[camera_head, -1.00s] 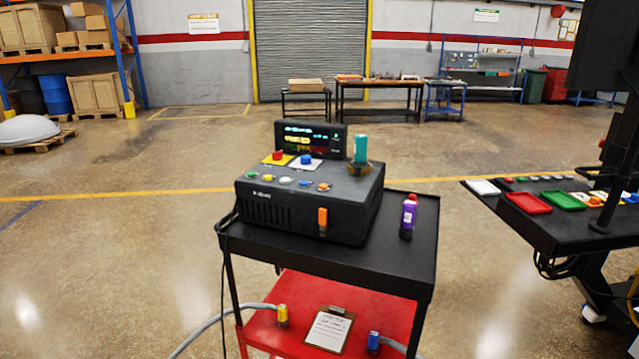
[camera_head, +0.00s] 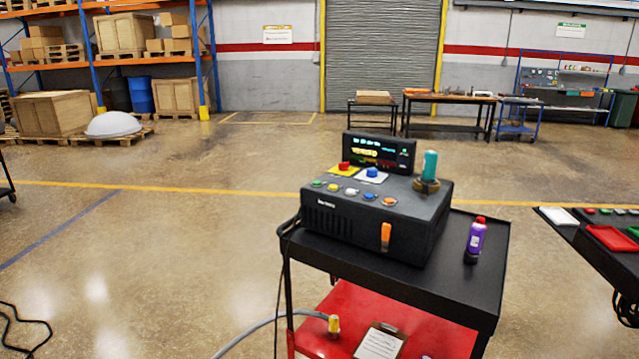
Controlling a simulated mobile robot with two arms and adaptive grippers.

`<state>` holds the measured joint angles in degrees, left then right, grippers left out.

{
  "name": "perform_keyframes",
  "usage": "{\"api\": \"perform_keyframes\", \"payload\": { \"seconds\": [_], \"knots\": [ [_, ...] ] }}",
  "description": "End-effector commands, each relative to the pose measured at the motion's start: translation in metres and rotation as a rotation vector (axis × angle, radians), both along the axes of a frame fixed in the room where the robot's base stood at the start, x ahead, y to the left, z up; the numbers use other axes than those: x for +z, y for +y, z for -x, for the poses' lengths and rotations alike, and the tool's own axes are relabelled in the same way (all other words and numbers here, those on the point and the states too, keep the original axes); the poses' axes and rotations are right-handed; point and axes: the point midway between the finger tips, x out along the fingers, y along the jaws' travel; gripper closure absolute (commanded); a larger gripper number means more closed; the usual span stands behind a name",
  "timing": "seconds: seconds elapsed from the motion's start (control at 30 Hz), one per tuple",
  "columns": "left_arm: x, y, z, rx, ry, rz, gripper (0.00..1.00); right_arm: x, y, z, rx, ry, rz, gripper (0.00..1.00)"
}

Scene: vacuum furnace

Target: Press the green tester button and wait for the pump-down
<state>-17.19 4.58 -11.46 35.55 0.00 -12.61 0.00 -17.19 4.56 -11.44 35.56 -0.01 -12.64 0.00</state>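The tester is a black box (camera_head: 355,226) on top of a black cart (camera_head: 470,295). A row of small coloured buttons runs along its sloped front edge, and the green button (camera_head: 317,184) is at the left end. A red button (camera_head: 344,167) on a yellow plate and a blue button (camera_head: 372,172) on a white plate sit behind the row. A lit display (camera_head: 380,152) stands at the back; its text is too small to read. A teal knob (camera_head: 430,166) rises at the right, and an orange switch (camera_head: 385,236) is on the front. Neither gripper is in view.
A purple bottle with a red cap (camera_head: 475,238) stands on the cart, right of the tester. The red lower shelf (camera_head: 440,335) holds a clipboard (camera_head: 381,342) and a yellow connector (camera_head: 333,325) on a grey hose. A dark table (camera_head: 600,255) is at the right edge. The floor at left is mostly open.

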Motion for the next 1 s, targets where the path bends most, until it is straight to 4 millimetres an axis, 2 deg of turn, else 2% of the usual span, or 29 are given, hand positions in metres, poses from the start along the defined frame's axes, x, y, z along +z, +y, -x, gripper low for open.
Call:
{"api": "perform_keyframes", "payload": {
  "seconds": [0.37, 0.87, 1.0],
  "knots": [
    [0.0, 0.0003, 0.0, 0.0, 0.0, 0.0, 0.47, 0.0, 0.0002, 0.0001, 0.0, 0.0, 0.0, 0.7],
    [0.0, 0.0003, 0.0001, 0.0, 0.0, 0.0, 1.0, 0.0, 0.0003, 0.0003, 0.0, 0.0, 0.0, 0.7],
    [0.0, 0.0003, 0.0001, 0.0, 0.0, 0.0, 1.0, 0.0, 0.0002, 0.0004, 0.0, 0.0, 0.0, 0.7]
  ]
}}
